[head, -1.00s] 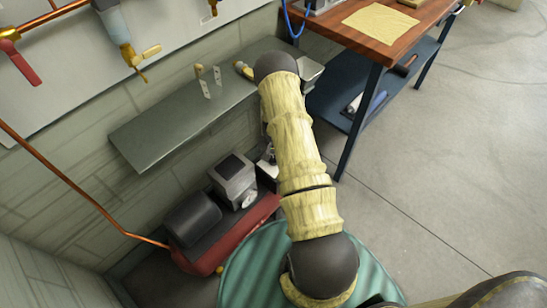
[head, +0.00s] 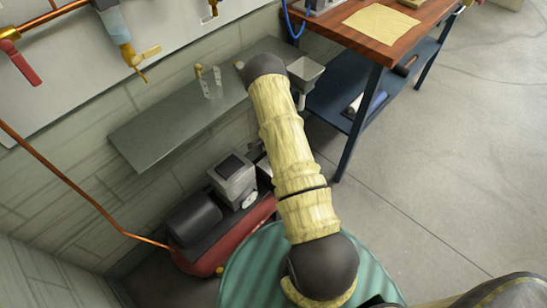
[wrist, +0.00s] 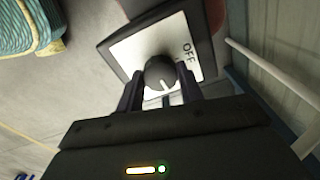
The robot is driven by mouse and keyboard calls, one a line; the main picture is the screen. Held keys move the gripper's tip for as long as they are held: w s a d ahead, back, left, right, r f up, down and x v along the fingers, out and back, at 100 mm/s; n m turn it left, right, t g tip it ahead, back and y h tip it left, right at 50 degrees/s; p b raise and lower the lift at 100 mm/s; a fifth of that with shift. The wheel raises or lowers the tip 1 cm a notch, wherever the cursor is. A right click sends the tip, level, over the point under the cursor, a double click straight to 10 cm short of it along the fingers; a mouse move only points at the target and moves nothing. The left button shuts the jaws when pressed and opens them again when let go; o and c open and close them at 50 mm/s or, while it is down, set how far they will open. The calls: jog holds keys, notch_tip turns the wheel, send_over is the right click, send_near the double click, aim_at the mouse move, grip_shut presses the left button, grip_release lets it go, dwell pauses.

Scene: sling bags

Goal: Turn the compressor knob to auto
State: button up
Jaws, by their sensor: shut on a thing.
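The compressor (head: 222,235), red with a dark motor and a grey box, stands on the floor by the wall in the head view. In the wrist view, its round dark knob (wrist: 160,70) sits on a white plate (wrist: 128,52) with a dark frame. The word OFF is printed on the plate to the right of the knob. The knob's white mark points toward the bottom of the picture, not at OFF. My gripper (wrist: 160,84) is shut on the knob, one finger on each side. Any AUTO label is hidden. In the head view my arm hides the gripper and knob.
A grey shelf (head: 165,125) juts from the wall above the compressor. A copper pipe (head: 75,185) runs down to the compressor.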

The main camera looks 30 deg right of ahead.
jog(key=shift+m, duration=0.4)
jog(key=o, duration=1)
jog(key=shift+r, duration=0.1)
notch_tip(320, 180, up, 17)
jog(key=p, duration=0.1)
jog(key=shift+p, duration=0.4)
jog(key=shift+r, duration=0.15)
